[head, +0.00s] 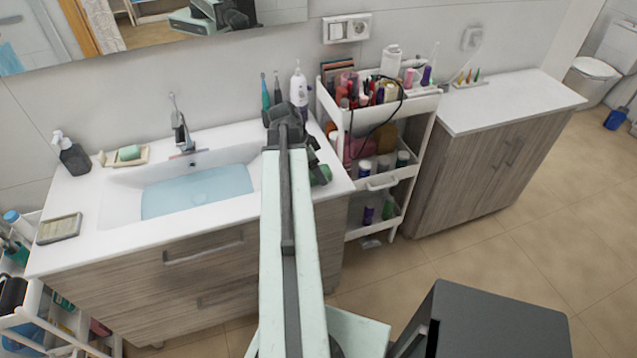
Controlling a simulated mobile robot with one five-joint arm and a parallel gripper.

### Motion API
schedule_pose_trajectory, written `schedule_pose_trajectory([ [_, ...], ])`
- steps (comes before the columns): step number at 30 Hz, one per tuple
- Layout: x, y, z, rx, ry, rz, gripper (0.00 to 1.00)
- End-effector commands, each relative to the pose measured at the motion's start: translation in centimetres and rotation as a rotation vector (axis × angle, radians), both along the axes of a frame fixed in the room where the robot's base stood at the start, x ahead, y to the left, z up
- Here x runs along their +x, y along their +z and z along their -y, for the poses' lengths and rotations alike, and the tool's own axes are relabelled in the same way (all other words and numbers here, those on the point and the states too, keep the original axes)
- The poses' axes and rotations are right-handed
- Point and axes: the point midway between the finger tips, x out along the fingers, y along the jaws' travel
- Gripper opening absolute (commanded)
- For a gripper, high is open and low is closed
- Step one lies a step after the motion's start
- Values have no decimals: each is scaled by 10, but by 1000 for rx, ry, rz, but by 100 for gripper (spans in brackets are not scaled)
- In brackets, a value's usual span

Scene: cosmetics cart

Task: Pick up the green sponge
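A small green block (130,153), which looks like the green sponge, lies on a pale dish (110,159) at the back left of the white sink counter. My gripper (318,168) is at the far end of my raised arm, above the counter's right end. It is well to the right of the green block and apart from it. Dark arm parts hide most of the gripper, so its fingers and anything between them cannot be made out. A dark green patch shows at its lower edge; I cannot tell what it is.
The basin (197,192) holds blue water between the green block and my arm. A tap (180,128), a dark soap dispenser (74,157) and a grey tray (59,228) are on the counter. A crowded white cart (378,185) stands right of it.

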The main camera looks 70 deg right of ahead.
Motion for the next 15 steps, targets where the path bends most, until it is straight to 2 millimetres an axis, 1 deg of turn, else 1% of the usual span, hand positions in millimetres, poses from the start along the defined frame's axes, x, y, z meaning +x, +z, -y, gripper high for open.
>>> schedule_pose_trajectory([
  [1,-2,-13,2,0,-1,0,75],
  [8,-4,-10,3,0,-1,0,75],
  [9,-4,-10,3,0,-1,0,70],
  [11,-4,-10,3,0,-1,0,53],
  [12,-4,-10,3,0,-1,0,42],
  [14,-4,-10,3,0,-1,0,25],
  [15,-4,-10,3,0,-1,0,14],
])
